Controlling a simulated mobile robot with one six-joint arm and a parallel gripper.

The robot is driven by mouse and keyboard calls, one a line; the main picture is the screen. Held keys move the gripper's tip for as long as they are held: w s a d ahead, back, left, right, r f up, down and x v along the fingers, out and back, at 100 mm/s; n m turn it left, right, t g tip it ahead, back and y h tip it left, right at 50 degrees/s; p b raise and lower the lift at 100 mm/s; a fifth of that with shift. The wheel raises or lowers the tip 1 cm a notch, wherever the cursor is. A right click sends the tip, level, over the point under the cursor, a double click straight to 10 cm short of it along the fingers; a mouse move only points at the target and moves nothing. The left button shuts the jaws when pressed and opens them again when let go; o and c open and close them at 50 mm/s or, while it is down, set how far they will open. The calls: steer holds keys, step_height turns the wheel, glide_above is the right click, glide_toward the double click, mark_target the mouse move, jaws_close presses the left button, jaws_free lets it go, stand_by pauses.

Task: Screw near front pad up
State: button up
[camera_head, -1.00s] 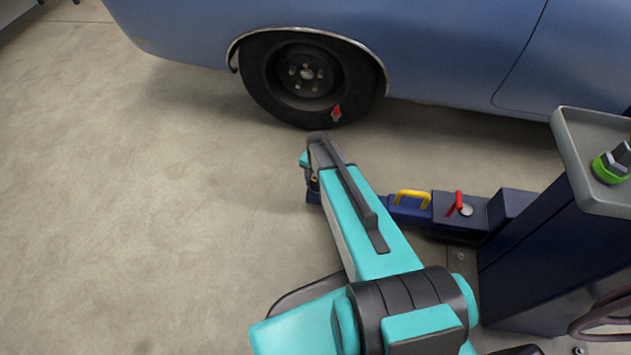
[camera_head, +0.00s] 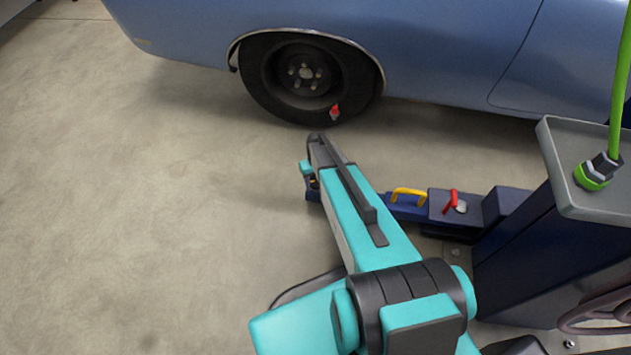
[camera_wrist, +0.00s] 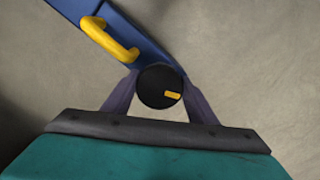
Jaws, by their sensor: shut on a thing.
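The near front pad (camera_wrist: 158,92) is a round black disc with a small yellow mark, at the end of a dark blue lift arm (camera_wrist: 78,8) in the wrist view. My gripper (camera_wrist: 160,88) is shut on the pad, with one finger on each side of it. The yellow mark lies at the pad's right side. In the head view my teal arm hides the pad and most of my gripper (camera_head: 312,185). The lift arm (camera_head: 432,210) extends left from the blue post, low over the floor.
A yellow handle (camera_head: 408,196) and a red lever (camera_head: 451,201) stand on the lift arm. A blue car with its front wheel (camera_head: 305,78) is behind. A grey tray (camera_head: 565,205) with a green-ringed fitting (camera_head: 597,172) is at right. Floor at left is clear.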

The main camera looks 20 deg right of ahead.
steer(key=n+p, duration=0.1)
steer(key=n, duration=0.6)
steer(key=shift+w+a, duration=0.1)
steer(key=n+p, duration=0.1)
steer(key=n, duration=0.4)
steer(key=shift+f+n, duration=0.1)
steer(key=shift+n, duration=0.3)
steer(key=o, duration=1.1)
steer(key=shift+c, duration=0.2)
step_height(320, 180, up, 14)
steer(key=p, duration=0.1)
steer(key=shift+p, duration=0.35)
steer(key=shift+f, duration=0.1)
